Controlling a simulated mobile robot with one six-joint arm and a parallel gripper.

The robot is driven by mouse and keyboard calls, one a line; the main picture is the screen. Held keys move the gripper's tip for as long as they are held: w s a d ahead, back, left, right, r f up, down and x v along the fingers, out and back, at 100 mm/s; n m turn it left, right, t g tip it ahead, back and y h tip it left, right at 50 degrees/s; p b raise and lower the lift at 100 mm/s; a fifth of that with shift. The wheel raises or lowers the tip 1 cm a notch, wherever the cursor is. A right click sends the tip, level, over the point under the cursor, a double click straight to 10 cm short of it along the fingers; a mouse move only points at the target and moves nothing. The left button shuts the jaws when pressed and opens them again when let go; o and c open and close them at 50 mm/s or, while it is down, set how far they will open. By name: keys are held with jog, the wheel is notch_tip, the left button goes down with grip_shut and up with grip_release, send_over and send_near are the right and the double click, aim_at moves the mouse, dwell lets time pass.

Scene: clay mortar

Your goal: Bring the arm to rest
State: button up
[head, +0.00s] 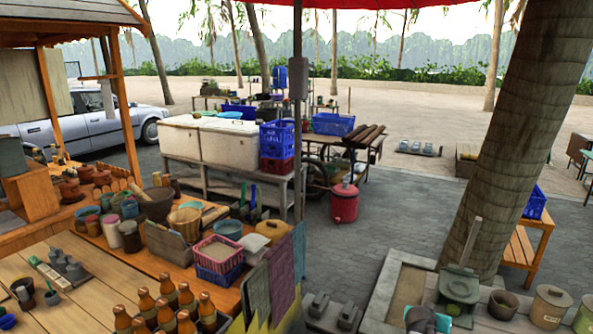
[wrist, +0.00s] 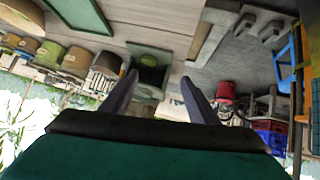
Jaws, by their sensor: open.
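My gripper (wrist: 159,76) shows in the wrist view with its two dark fingers spread apart and nothing between them. The view looks upside down. A brown clay mortar (head: 157,207) stands on the wooden stall table at the left.
Several bottles (head: 185,297) stand at the table's front edge. Several pots (head: 550,307) stand beside the green bin and also line the wrist view's left (wrist: 76,61). A red cooler (head: 344,203) stands on the paving. Open paving (head: 400,215) lies between stall and tree.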

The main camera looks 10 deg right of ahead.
jog(key=s+a+f+n+g+y, duration=0.25)
jog(key=a+f, duration=0.25)
jog(key=a, duration=0.8)
jog(key=s+a+f+n+g+y, duration=0.2)
jog(key=s+a+f+n+y, duration=0.15)
jog(key=a, duration=0.95)
jog(key=s+a+f+n+g+y, duration=0.25)
jog(key=a+f, duration=0.25)
jog(key=a, duration=0.8)
jog(key=s+f+g+b, duration=0.1)
jog(key=s+f+b, duration=0.6)
jog(key=f, duration=0.6)
jog(key=s+f+g+b, duration=0.2)
jog(key=s+f+b, duration=0.5)
jog(key=s+f, duration=0.3)
jog(key=s+f+g+b, duration=0.1)
jog(key=s+f+b, duration=0.6)
jog(key=f, duration=0.9)
jog(key=shift+s+f+g, duration=0.3)
jog(key=shift+s+f, duration=0.05)
jog(key=shift+s, duration=0.35)
jog(key=shift+d+m+h, duration=0.15)
jog(key=shift+m+h, duration=0.1)
